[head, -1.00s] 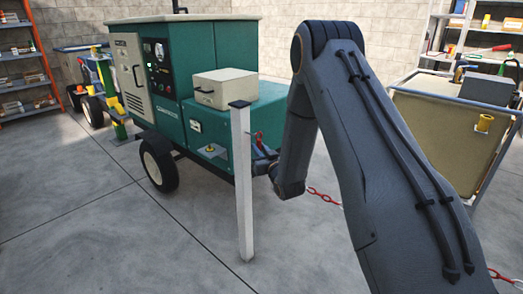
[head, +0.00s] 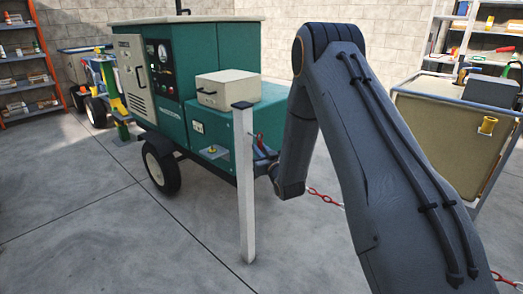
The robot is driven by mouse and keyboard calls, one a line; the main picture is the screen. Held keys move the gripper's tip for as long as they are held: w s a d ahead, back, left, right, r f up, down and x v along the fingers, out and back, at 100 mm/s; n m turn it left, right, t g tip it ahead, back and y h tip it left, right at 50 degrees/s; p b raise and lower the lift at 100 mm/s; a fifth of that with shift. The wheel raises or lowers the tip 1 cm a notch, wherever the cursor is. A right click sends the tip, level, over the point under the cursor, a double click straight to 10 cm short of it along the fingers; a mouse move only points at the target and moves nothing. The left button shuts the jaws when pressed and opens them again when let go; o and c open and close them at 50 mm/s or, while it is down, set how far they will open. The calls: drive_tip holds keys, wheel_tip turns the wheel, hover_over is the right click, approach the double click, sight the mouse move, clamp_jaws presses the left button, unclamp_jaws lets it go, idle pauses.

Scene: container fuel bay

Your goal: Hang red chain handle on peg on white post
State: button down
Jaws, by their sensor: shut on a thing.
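The white post (head: 245,190) stands upright on the floor, left of my arm, with a dark cap on top. My gripper (head: 262,151) is just right of the post's upper part and partly hidden by it. It is shut on the red chain handle (head: 258,140), of which a small red piece shows above the jaws. The red and white chain (head: 325,197) shows to the right of my wrist and passes behind my arm. I cannot make out the peg on the post from this view.
A green generator trailer (head: 215,60) with a beige box (head: 228,86) on it stands close behind the post. A beige-sided cart (head: 440,130) is at the right. Shelves stand at the far left and right. The floor at front left is clear.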

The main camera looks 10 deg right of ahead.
sight(250, 145)
drive_tip(key=shift+w+a, duration=0.35)
drive_tip(key=shift+w, duration=0.15)
drive_tip(key=shift+w+a+b, duration=0.25)
drive_tip(key=shift+b, duration=0.05)
drive_tip(key=shift+w+a, duration=0.15)
drive_tip(key=shift+w, duration=0.05)
drive_tip(key=shift+w+a+r, duration=0.2)
drive_tip(key=shift+s+a+f+b, duration=0.1)
drive_tip(key=shift+s+f+b, duration=0.1)
drive_tip(key=shift+f+b, duration=0.35)
drive_tip(key=shift+s+a+f+b, duration=0.1)
drive_tip(key=shift+s+f+b, duration=0.1)
drive_tip(key=shift+f, duration=0.55)
idle(1.1)
drive_tip(key=shift+w+r+p, duration=0.15)
drive_tip(key=shift+r+p, duration=0.3)
drive_tip(key=shift+r, duration=0.15)
drive_tip(key=shift+w+r, duration=0.1)
drive_tip(key=shift+r, duration=0.2)
drive_tip(key=shift+d, duration=0.1)
